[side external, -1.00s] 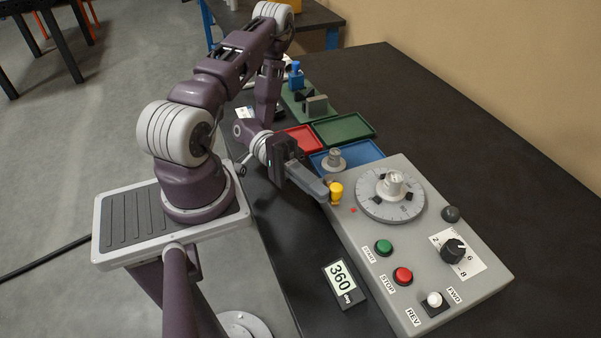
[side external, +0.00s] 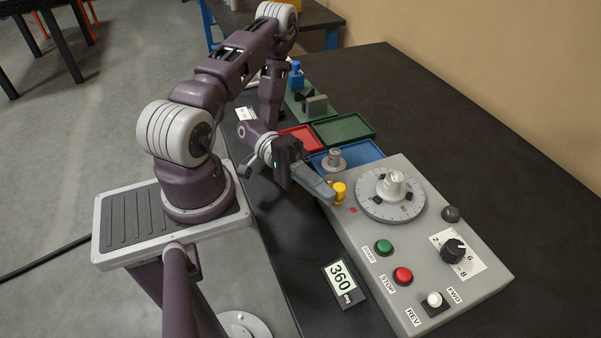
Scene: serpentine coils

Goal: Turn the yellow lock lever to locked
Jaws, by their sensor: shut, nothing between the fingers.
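The yellow lock lever (side external: 339,191) stands near the left edge of the grey control panel (side external: 408,287), to the left of the round graduated dial (side external: 374,206). A small red mark (side external: 353,210) shows on the panel just right of and below the lever. My gripper (side external: 329,194) is shut and empty, with its fingertips at the lever's left side. I cannot tell whether they touch it. The lower part of the lever is partly hidden by the fingers.
The panel also holds a green button (side external: 383,247), a red button (side external: 402,275), a black knob (side external: 453,250) and a white toggle (side external: 434,299). Blue (side external: 371,151), green (side external: 356,126) and red trays (side external: 307,139) lie behind. The table's right side is clear.

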